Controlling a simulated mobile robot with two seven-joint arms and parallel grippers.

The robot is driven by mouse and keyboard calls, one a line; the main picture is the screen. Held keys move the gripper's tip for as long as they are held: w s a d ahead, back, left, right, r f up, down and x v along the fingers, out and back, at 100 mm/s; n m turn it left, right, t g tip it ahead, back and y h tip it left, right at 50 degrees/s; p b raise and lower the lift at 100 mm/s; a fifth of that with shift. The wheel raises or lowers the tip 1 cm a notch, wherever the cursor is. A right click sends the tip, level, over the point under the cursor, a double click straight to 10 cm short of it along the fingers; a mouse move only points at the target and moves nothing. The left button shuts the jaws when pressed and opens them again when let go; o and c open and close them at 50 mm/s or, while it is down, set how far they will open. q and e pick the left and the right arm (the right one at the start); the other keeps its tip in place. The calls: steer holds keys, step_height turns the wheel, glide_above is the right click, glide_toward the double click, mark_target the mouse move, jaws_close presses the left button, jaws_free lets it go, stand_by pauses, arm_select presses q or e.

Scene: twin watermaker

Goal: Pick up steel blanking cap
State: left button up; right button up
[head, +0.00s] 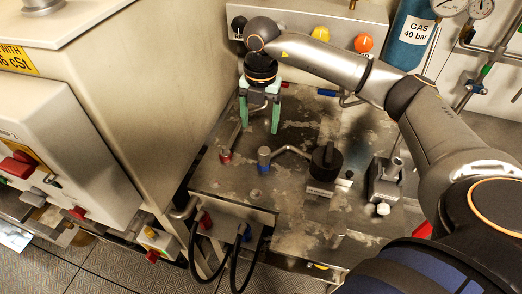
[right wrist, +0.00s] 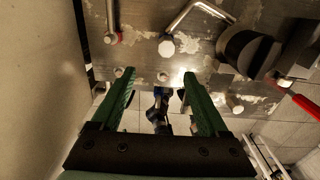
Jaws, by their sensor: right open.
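My right gripper (head: 260,128) hangs fingers down, open and empty, above the back left part of the worn steel bench (head: 300,215). Its two green fingers also show in the right wrist view (right wrist: 156,82), with nothing held between them. I cannot single out the steel blanking cap for certain. A small pale hex piece (head: 383,209) sits at the front of a grey block on the right of the bench, well apart from the gripper. Small pale round pieces (right wrist: 238,109) show near the bench edge in the wrist view. My left gripper is not in view.
A red-collared fitting (head: 225,156) and a blue-collared fitting (head: 264,157) with bent pipes stand below the gripper. A black knob (head: 325,158) and a grey block (head: 386,180) stand farther right. Black hoses (head: 235,255) hang at the front. A steel cabinet (head: 160,80) bounds the left.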

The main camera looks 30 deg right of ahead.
mark_target(264, 150)
steer(key=f, duration=0.7)
steer(key=shift+d+p, duration=0.3)
steer(key=shift+s+d+f+p, duration=0.1)
steer(key=shift+d+f+p, duration=0.15)
steer(key=shift+f, duration=1.1)
steer(key=shift+d+f+p, duration=0.1)
steer(key=shift+f+p, duration=0.1)
steer(key=shift+f, duration=1.1)
jaws_close()
steer(key=shift+r, duration=0.1)
